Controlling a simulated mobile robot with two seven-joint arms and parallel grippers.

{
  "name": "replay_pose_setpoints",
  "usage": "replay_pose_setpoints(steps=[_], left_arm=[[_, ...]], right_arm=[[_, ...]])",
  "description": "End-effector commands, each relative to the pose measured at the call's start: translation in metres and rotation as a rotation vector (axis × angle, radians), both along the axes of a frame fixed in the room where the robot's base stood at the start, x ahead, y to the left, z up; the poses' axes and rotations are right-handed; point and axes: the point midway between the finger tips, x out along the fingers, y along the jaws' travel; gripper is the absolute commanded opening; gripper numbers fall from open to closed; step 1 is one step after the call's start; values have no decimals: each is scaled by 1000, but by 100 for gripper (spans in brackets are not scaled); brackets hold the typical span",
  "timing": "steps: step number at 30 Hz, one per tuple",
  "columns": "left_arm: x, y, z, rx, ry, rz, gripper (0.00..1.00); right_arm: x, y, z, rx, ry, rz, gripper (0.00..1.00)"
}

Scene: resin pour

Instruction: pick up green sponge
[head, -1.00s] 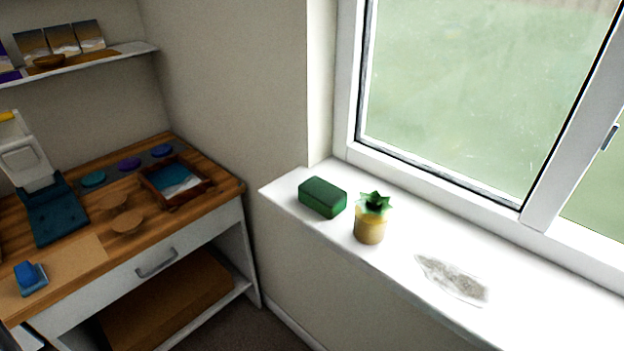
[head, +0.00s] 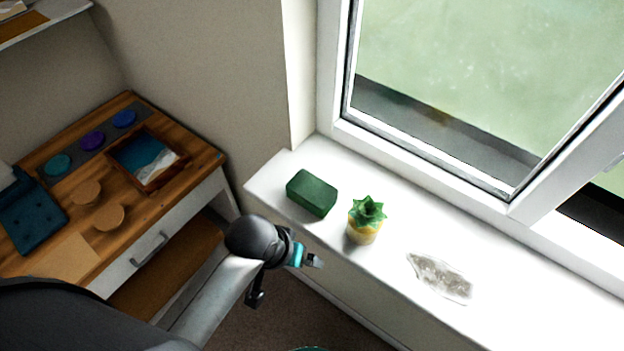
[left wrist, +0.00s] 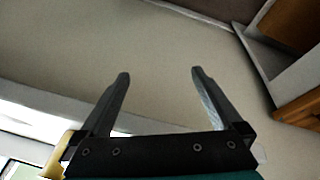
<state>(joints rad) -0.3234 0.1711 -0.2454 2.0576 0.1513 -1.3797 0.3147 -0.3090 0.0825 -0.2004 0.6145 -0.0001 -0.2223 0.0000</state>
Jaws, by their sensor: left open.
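The green sponge (head: 312,193) is a dark green block lying on the white windowsill (head: 520,300), near its left end in the head view. My left gripper (head: 318,262) is in front of the sill's edge, below the sponge in the picture and apart from it. In the left wrist view my left gripper (left wrist: 160,75) is open, with nothing between its two fingers. The sponge does not show in the left wrist view. My right gripper is not in view.
A small plant in a yellow pot (head: 362,232) stands just right of the sponge. A grey-white dusty patch (head: 442,278) is further right on the sill. The window frame (head: 420,160) rises behind. A wooden-topped desk (head: 75,225) stands at the left.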

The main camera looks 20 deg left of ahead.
Motion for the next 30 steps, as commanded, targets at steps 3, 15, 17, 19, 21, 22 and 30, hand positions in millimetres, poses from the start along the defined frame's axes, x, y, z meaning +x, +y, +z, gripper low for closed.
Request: replay_pose_setpoints(steps=[3, 15, 17, 19, 21, 22, 30], left_arm=[[-1, -5, 47, -17, -15, -1, 100], [19, -48, 135, -173, 37, 109, 100], [26, -55, 140, -195, 61, 142, 100], [34, -62, 146, -214, 97, 187, 100], [42, -68, 153, -226, 138, 245, 100], [46, -69, 156, -227, 158, 275, 100], [76, -60, 187, -163, 305, 624, 100]], right_arm=[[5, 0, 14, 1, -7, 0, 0], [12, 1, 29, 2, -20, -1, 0], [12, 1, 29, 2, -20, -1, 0], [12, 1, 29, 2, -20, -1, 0], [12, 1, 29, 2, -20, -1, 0], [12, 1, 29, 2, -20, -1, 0], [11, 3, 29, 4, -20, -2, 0]])
